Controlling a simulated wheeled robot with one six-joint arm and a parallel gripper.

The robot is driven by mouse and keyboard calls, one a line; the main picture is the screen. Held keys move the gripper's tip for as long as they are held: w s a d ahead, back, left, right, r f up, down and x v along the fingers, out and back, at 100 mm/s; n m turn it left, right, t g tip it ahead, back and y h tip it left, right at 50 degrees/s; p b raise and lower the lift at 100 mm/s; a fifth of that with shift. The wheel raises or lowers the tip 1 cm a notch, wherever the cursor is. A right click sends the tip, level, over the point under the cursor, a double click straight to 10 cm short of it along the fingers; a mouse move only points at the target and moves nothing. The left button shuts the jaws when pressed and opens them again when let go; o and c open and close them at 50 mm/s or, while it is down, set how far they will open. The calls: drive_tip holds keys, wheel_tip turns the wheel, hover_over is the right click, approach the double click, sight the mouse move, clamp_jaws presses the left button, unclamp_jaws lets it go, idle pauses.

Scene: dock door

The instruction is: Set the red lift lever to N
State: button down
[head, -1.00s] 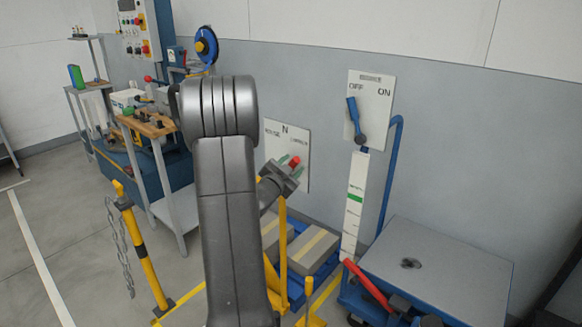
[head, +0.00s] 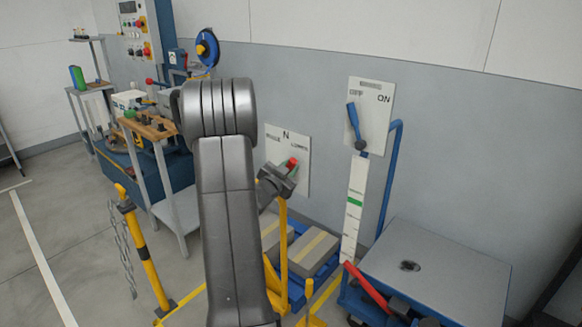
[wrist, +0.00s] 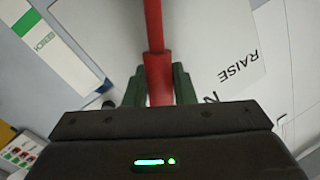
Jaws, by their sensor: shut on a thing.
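The red lift lever (head: 292,162) stands out from a white plate (head: 301,180) on the wall. The plate reads RAISE at left, N at top centre and a small word, probably LOWER, at right. The knob shows below and slightly right of the N; the pivot is hidden, so the exact setting is unclear. My gripper (head: 290,170) is at the lever. In the wrist view its green fingers (wrist: 158,88) are shut on the red lever (wrist: 154,40), one on each side. RAISE shows beside it and the N is partly hidden by my gripper.
An OFF/ON plate with a blue lever (head: 354,115) is on the wall to the right. A blue cart with a grey top (head: 440,262) stands below it. Yellow posts (head: 145,250), one with a chain, and a pallet with boxes (head: 310,252) are near my arm.

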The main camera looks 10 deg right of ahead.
drive_tip(key=n+p, duration=0.1)
drive_tip(key=p, duration=0.1)
drive_tip(key=w+a+r+n+p, duration=0.1)
drive_tip(key=shift+w+a+r+g+p, duration=0.1)
drive_tip(key=shift+w+r+g+p, duration=0.15)
drive_tip(key=shift+g+p, duration=0.1)
drive_tip(key=shift+w+a+n+p, duration=0.35)
drive_tip(key=shift+n+p, duration=0.25)
drive_tip(key=shift+p, duration=0.45)
drive_tip(key=shift+w+a+f+n+g+p, duration=0.1)
drive_tip(key=shift+w+a+n+g+p, duration=0.1)
drive_tip(key=shift+w+n+p, duration=0.35)
drive_tip(key=shift+w+a+f+n+g+p, duration=0.15)
drive_tip(key=shift+a+n+p, duration=0.1)
drive_tip(key=shift+p, duration=0.5)
drive_tip(key=c, duration=1.2)
unclamp_jaws()
drive_tip(key=shift+c, duration=0.2)
